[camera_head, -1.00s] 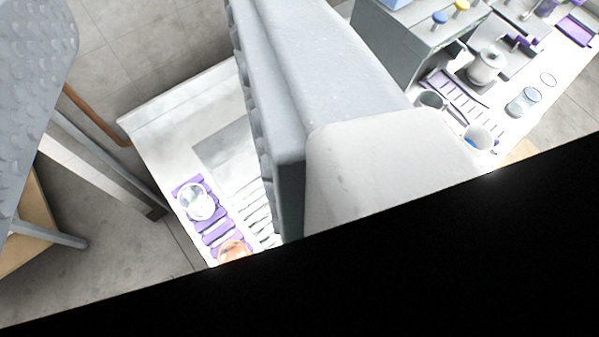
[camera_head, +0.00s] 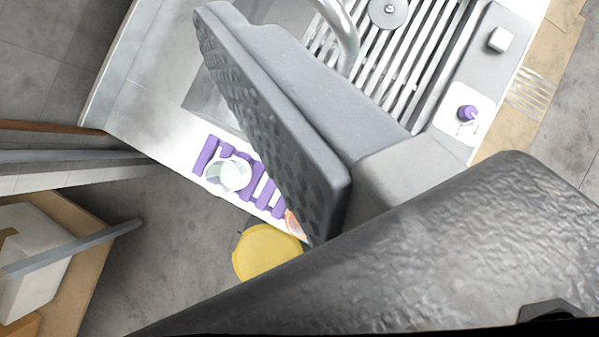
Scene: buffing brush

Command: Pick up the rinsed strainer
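I cannot pick out the strainer for certain. A pale, round bowl-like piece (camera_head: 228,174) sits on a purple slatted rack (camera_head: 208,153) at the counter's front edge. A copper-coloured piece (camera_head: 293,224) at the rack's right end is mostly hidden behind my gripper. My gripper (camera_head: 275,130) shows one large grey finger across the middle. Its studded pad is bare and nothing presses against it, so it is open and empty.
A sink basin (camera_head: 212,105) lies behind the finger, with a curved faucet (camera_head: 341,28) and slatted grating (camera_head: 440,45) beyond. A purple-topped bottle (camera_head: 467,113) and white block (camera_head: 498,39) stand right. A yellow round seat (camera_head: 266,252) is below the counter. Wooden furniture stands at lower left.

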